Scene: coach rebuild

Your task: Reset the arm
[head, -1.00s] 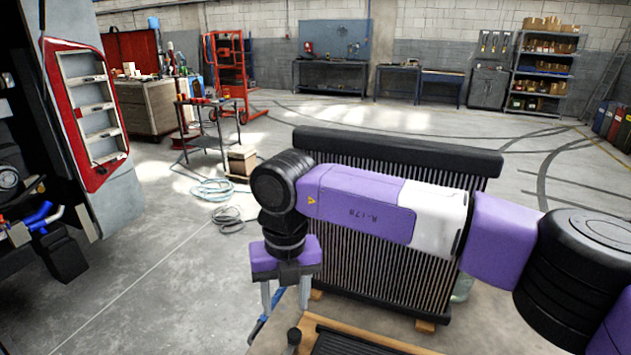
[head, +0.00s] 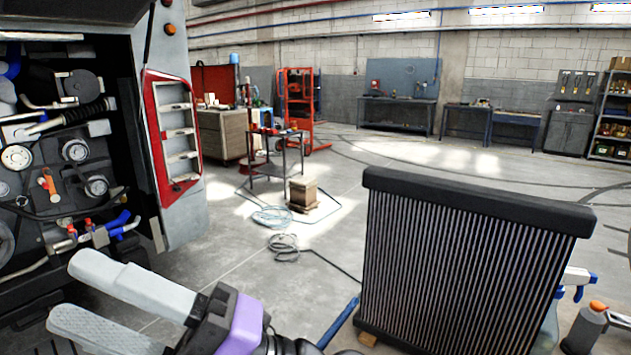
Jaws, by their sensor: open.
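My gripper (head: 75,292) shows at the bottom left of the head view, its two grey fingers pointing left and spread apart. Nothing is between them. Its purple and black wrist (head: 238,322) is at the bottom edge, and the rest of my arm is mostly out of view below. The fingers appear in front of the open engine bay (head: 70,160) of the coach. I cannot tell the exact distance between them, but no contact shows.
A large black radiator (head: 460,265) stands on the right, with a spray bottle (head: 575,283) and a grey bottle (head: 588,328) beside it. A red-framed open panel (head: 172,130) is at left. A cart (head: 275,155), a box (head: 303,193) and coiled hoses (head: 283,243) stand beyond.

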